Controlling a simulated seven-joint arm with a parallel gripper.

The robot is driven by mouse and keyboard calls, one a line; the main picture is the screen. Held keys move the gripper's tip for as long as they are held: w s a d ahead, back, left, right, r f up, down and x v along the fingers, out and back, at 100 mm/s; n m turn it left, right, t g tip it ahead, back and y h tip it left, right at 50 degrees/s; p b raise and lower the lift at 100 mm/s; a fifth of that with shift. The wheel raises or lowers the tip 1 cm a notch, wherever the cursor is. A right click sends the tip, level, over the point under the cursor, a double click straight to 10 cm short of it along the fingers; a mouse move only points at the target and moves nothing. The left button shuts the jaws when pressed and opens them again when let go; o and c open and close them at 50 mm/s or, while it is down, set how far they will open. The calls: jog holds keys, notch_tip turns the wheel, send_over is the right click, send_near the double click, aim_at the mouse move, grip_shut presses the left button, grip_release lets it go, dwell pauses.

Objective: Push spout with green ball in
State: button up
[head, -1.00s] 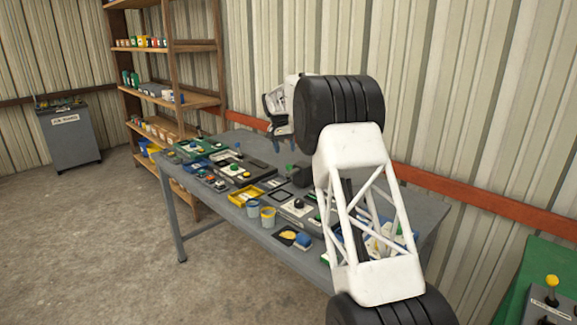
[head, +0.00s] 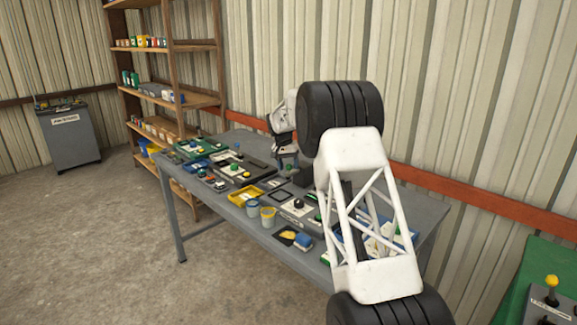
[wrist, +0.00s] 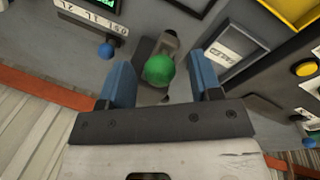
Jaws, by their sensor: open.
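A spout with a green ball (wrist: 159,70) shows in the wrist view, its ball between the two blue fingers of my gripper (wrist: 162,85). The fingers are apart with a gap on each side of the ball, and I cannot tell how far below them it lies. In the head view my gripper (head: 287,160) is low over the back of the grey table (head: 340,262), left of the large black arm joint. The spout is hard to make out there, largely hidden by my gripper and arm.
A blue ball (wrist: 106,50) and a labelled box (wrist: 90,17) lie close by on the left in the wrist view. A yellow tray (wrist: 296,10) is at upper right. Cups (head: 268,217), trays and small devices crowd the table. The corrugated wall stands close behind.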

grip_shut()
jog(key=shift+w+d, duration=1.2)
jog(key=shift+w, duration=0.05)
grip_release()
jog(key=shift+r, duration=0.1)
notch_tip(320, 180, up, 8)
jog(key=a, duration=0.1)
jog(key=shift+w+a+f, duration=0.15)
jog(key=shift+a+f, duration=0.05)
dwell(0.3)
